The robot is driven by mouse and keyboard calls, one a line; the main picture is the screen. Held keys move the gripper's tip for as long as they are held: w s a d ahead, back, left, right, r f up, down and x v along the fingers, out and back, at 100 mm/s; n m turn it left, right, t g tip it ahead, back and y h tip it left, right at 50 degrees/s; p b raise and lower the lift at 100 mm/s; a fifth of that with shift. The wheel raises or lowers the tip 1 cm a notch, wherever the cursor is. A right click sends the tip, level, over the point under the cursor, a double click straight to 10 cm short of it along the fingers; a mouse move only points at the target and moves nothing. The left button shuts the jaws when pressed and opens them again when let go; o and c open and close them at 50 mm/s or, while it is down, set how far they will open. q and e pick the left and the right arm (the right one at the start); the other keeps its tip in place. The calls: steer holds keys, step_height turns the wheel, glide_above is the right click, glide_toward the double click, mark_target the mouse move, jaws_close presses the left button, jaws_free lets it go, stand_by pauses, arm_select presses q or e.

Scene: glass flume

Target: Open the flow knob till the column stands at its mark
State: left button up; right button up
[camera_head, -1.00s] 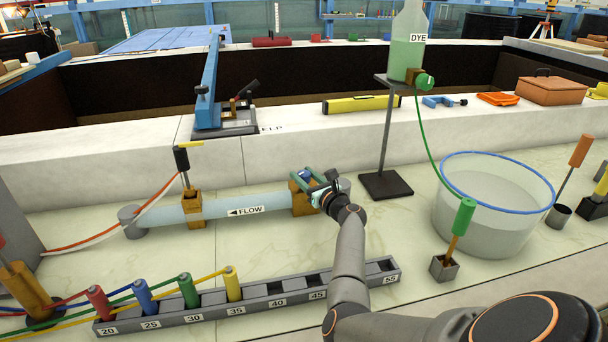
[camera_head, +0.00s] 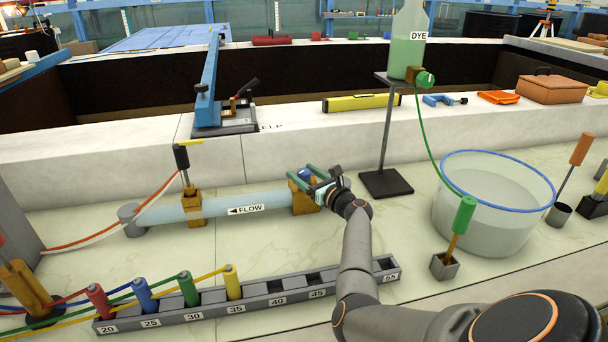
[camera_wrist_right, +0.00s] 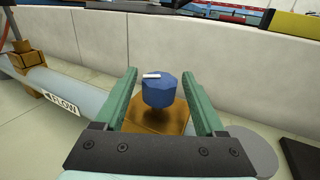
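The blue flow knob (camera_wrist_right: 160,91) has a white pointer line on its top. It sits on a brass block (camera_head: 303,197) on the clear pipe (camera_head: 222,207) labelled FLOW with a left-pointing arrow. The knob also shows, partly covered, in the head view (camera_head: 305,174). My right gripper (camera_wrist_right: 159,72) has its green fingers on either side of the knob, with a gap visible on both sides. It also shows in the head view (camera_head: 304,173), coming from the right. I cannot make out a column with a mark. My left gripper is not in view.
A grey rack (camera_head: 262,304) with coloured plugs lies in front of the pipe. A dye stand (camera_head: 386,185) and a water tub (camera_head: 490,205) are to the right. A brass fitting with a black-handled lead (camera_head: 183,165) is left on the pipe. A pale wall runs behind.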

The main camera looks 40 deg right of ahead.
steer(key=shift+s, duration=0.1)
arm_select(q)
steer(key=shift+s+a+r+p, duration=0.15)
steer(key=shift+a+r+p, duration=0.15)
steer(key=shift+p, duration=0.3)
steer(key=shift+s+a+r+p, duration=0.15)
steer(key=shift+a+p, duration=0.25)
steer(key=shift+p, duration=0.15)
arm_select(e)
steer(key=s, duration=0.8)
steer(key=s+a, duration=0.1)
steer(key=s, duration=0.3)
steer(key=shift+s+a, duration=0.1)
steer(key=shift+s, duration=0.05)
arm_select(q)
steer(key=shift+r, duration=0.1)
